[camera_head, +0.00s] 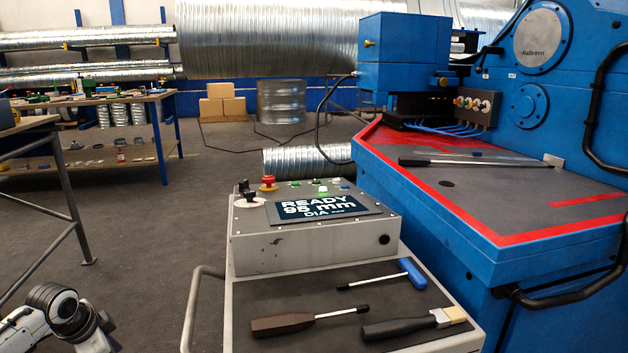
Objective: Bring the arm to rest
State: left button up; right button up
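Part of my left arm (62,315) shows in the bottom left corner of the head view, with white links and dark round joints. It is low and apart from the grey control console (260,252). Its gripper is not visible. My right arm and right gripper are outside the view. No hold on any object shows.
The console's screen (317,208) reads "READY 95 mm DIA". A tool tray (345,290) in front holds a screwdriver (285,323), a blue-handled tool (410,273) and a brush (405,326). A blue machine (450,215) stands right. Open floor (150,240) lies left.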

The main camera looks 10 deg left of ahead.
pick_arm(q)
jog(key=s+d+f+m+y, duration=0.1)
jog(key=s+d+f+m, duration=0.1)
jog(key=s+d+f, duration=0.65)
jog(key=s+d+n+t+h, duration=0.15)
jog(key=s+d, duration=0.45)
jog(key=d, duration=0.6)
jog(key=s+d+n+t+h, duration=0.1)
jog(key=s+d+h, duration=0.3)
jog(key=d, duration=0.8)
jog(key=w+d+r+n+t, duration=0.1)
jog(key=d+r+n, duration=0.3)
jog(key=d, duration=0.5)
jog(key=s+a+r+y+p, duration=0.1)
jog(key=a+r+p, duration=0.3)
jog(key=r+p, duration=0.8)
jog(key=s+t+p, duration=0.1)
jog(key=p, duration=0.8)
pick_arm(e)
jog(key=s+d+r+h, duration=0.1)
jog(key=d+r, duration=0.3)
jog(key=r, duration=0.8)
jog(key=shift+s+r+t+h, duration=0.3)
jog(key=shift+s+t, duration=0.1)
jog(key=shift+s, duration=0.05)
